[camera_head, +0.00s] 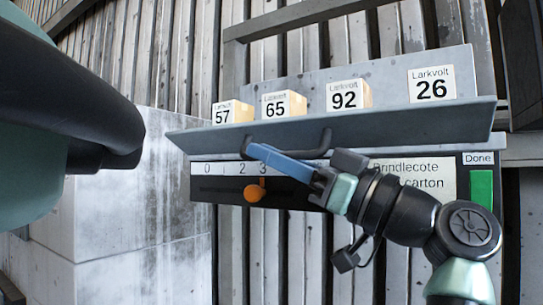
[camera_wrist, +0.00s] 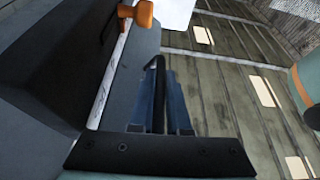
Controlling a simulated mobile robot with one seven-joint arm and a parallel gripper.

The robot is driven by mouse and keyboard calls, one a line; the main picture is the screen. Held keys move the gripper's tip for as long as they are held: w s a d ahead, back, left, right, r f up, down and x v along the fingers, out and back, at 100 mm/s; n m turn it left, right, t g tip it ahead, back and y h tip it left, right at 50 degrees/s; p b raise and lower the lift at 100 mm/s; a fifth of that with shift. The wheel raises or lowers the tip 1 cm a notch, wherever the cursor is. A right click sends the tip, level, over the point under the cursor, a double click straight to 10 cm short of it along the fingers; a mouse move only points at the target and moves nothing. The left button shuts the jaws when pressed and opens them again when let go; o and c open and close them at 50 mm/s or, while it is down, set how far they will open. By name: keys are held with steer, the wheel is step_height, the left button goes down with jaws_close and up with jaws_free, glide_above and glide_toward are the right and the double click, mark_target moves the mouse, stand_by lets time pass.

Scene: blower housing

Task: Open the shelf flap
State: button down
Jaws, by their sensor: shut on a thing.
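The shelf flap (camera_head: 400,125) is a long grey-blue panel across the front of the shelf, below the row of number labels. Its dark bar handle (camera_head: 322,147) is on its front side. My gripper (camera_head: 255,150) reaches in from the right with blue fingers at the left end of the handle. In the wrist view, the fingers (camera_wrist: 160,105) are shut around the dark handle bar (camera_wrist: 158,85), beside the grey flap face (camera_wrist: 122,85). The exact tilt of the flap is hard to tell.
Small cartons labelled 57 (camera_head: 232,112), 65 (camera_head: 285,104) and 92 (camera_head: 350,95) stand behind the flap; a 26 label (camera_head: 432,85) is at right. Below are a scale with an orange knob (camera_head: 254,193) and a green Done button (camera_head: 482,188). A pale block (camera_head: 140,200) stands left.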

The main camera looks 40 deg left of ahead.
steer(key=c, duration=0.9)
jaws_free()
steer(key=shift+r, duration=0.1)
steer(key=shift+w+d+f, duration=0.15)
steer(key=shift+d+f, duration=0.15)
steer(key=shift+d, duration=0.1)
steer(key=b+v, duration=0.3)
steer(key=v, duration=0.9)
steer(key=shift+b, duration=0.3)
